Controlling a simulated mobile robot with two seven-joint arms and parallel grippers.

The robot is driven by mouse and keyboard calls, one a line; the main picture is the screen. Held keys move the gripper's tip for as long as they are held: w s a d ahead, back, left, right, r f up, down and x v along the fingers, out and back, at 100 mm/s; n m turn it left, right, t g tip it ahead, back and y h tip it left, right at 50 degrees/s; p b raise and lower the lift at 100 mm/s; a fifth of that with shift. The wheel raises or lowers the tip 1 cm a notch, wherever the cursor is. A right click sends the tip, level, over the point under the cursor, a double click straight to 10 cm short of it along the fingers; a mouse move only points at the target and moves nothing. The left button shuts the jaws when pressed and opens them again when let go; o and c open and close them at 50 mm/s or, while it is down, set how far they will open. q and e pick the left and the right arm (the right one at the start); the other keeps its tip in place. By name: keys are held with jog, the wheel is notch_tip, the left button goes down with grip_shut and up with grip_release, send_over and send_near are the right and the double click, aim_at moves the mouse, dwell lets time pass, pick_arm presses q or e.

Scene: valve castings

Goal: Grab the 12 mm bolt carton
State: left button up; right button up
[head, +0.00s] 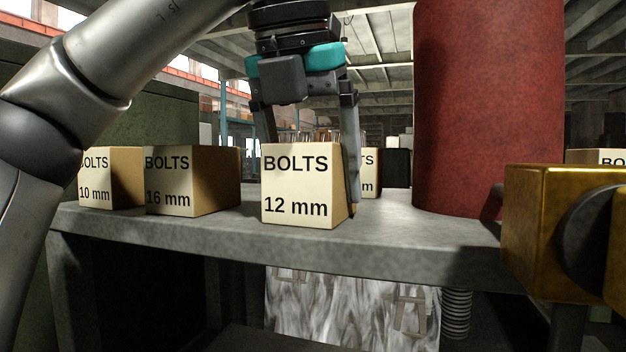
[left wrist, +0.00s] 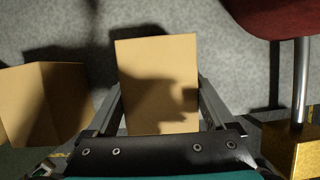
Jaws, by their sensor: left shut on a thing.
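The 12 mm bolt carton (head: 295,185), a cream box with dark lettering, is near the front edge of a grey shelf (head: 400,235). My left gripper (head: 309,172) reaches down from above and is shut on this carton, with one finger along its right side. In the left wrist view the carton's plain tan top (left wrist: 158,85) lies between the two fingers (left wrist: 160,105). I cannot tell whether its base touches the shelf. My right gripper is not in view.
The 16 mm carton (head: 185,182) and 10 mm carton (head: 108,178) stand to the left. Another bolt carton (head: 369,173) is partly hidden behind. A large red cylinder (head: 488,110) stands to the right, with a gold block (head: 535,220) in front of it.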

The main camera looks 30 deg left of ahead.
pick_arm(q)
grip_shut()
jog(key=shift+r, duration=0.1)
